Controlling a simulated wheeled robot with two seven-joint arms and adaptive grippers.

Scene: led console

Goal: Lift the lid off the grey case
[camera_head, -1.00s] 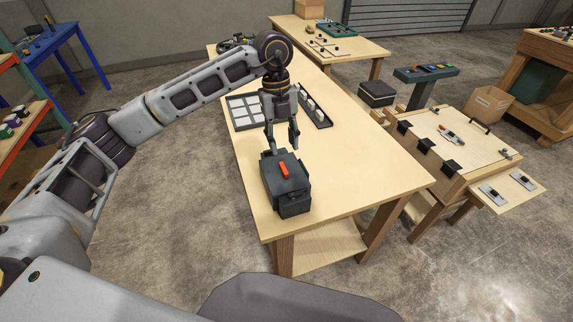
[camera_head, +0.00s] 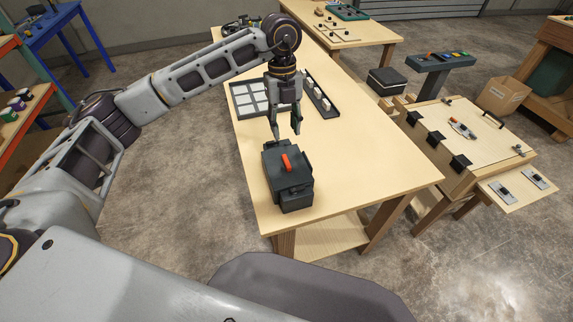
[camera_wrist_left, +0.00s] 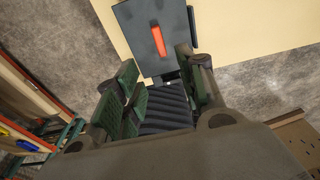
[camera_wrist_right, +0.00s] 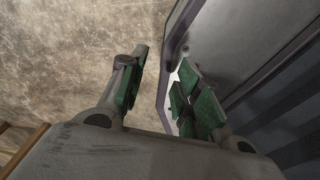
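The grey case (camera_head: 294,197) stands on the near end of the wooden table. Its lid (camera_head: 275,160) is on it, with a red handle (camera_head: 287,162) on top. My left gripper (camera_head: 287,134) is open and empty just above and behind the case, fingers pointing down. In the left wrist view the lid (camera_wrist_left: 142,45) and red handle (camera_wrist_left: 158,40) lie beyond the open fingertips (camera_wrist_left: 160,75). My right gripper (camera_wrist_right: 160,75) shows only in its own wrist view, open with nothing between its fingers. The floor shows behind it, beside a grey panel.
The wooden table (camera_head: 360,160) is bare to the right of the case. A tray with pale squares (camera_head: 246,111) and a dark narrow rack (camera_head: 322,102) lie behind the gripper. A second bench with dark clamps (camera_head: 436,138) stands to the right.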

